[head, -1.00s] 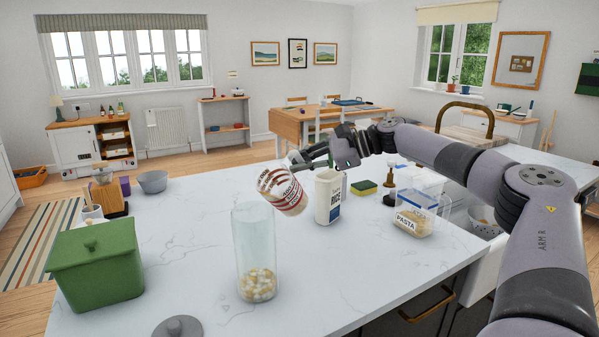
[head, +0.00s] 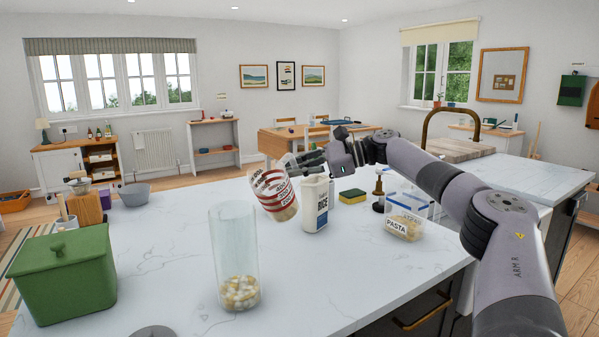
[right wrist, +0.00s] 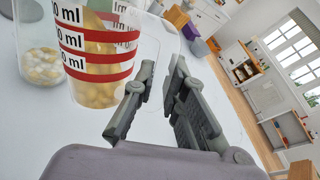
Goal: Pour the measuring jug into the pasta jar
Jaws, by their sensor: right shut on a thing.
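The measuring jug (head: 273,194) is clear with red bands and tilts to the left, above the worktop. In the right wrist view the jug (right wrist: 92,60) has pale yellow pasta inside. My right gripper (head: 293,163) is shut on the jug from its far right side; its fingers (right wrist: 158,90) also show in the right wrist view, where the grip point is partly hidden. The tall clear jar (head: 234,255) stands upright to the left and nearer, open, with pasta pieces at its bottom. The jug is apart from the jar. My left gripper is not in view.
A white rice container (head: 315,205) stands close right of the jug. A sponge (head: 352,196), a dark soap bottle (head: 379,190) and a tub labelled PASTA (head: 403,227) are farther right. A green bin (head: 63,275) stands left. A grey lid (head: 153,332) lies at the front edge.

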